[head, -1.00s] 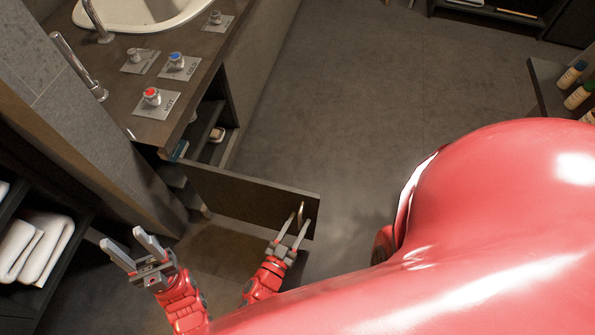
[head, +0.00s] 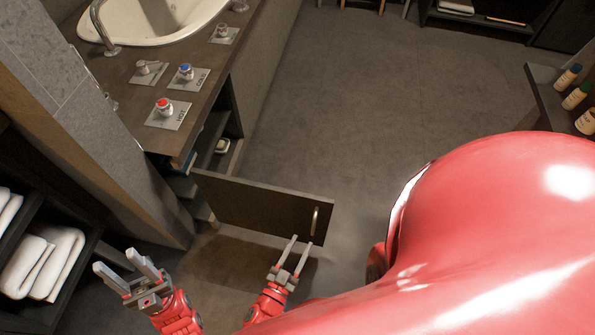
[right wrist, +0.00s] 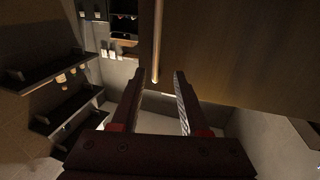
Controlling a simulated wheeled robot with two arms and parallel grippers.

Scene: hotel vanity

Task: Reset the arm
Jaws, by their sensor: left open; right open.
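My left gripper (head: 128,274) is open and empty at the lower left of the head view, below the stone pillar. My right gripper (head: 299,256) is open and empty, just below the open cabinet door (head: 255,208). The door's upright metal handle (head: 315,221) is near its free edge, apart from the right fingertips. In the right wrist view the open fingers (right wrist: 160,80) point toward the handle (right wrist: 157,45), which is beyond them and not between them.
The vanity counter (head: 140,88) carries a white sink (head: 160,20) and red and blue tap knobs. Shelves with white towels (head: 45,262) are at left. Bottles (head: 575,97) stand on a shelf at right. Floor beyond the door is clear.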

